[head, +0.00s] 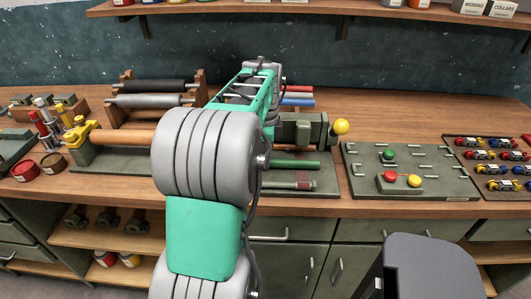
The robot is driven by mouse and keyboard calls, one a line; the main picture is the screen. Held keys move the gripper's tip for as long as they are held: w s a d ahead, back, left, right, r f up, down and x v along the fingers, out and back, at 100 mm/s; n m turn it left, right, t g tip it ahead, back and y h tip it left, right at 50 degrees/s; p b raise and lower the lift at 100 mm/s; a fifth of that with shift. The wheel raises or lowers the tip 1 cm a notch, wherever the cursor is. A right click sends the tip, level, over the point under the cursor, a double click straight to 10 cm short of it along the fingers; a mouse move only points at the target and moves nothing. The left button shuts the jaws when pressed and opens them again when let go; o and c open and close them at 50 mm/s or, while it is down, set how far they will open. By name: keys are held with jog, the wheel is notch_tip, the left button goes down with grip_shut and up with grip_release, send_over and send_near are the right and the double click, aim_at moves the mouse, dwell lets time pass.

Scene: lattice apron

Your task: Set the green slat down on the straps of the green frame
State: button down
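I cannot make out a green slat or a green frame with straps for sure. My teal and grey arm reaches up across the middle of the view and covers part of the bench. Its far end, with grey wrist parts, is over the back of the bench. The fingers of my gripper are hidden behind the arm, so I cannot see whether they hold anything.
A lathe-like machine with a yellow-tipped headstock (78,131) and a yellow knob (341,126) spans the wooden bench (372,207). A grey-green peg board (362,178) with coloured knobs lies right of it. A tray of small coloured parts (490,156) is far right.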

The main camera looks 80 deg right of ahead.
jog(key=shift+f, duration=0.25)
jog(key=c, duration=1.1)
grip_release()
jog(key=shift+c, duration=0.2)
